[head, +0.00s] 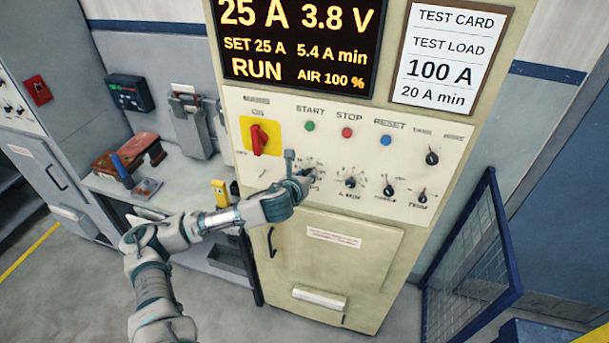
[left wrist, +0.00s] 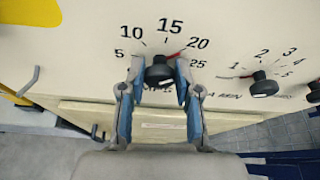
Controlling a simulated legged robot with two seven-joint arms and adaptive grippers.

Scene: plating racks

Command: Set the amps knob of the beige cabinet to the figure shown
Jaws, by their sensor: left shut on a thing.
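The beige cabinet (head: 385,240) stands in the middle of the head view. Its dark display (head: 297,45) reads 25 A, 3.8 V, SET 25 A, 5.4 A min, RUN, AIR 100 %. The test card (head: 447,57) reads TEST LOAD 100 A, 20 A min. My left gripper (head: 303,180) is at the amps knob, which it mostly hides there. In the left wrist view the left gripper (left wrist: 159,88) is shut on the black amps knob (left wrist: 159,72), one finger each side. A red mark by the knob points toward 20 on a 5 to 25 scale. My right gripper is not in view.
A similar A MIN knob (head: 350,182) sits just right, with more black knobs beyond. A red switch on a yellow plate (head: 260,138) and coloured buttons are above. A blue mesh gate (head: 470,265) stands at right, a cluttered bench (head: 105,185) at left.

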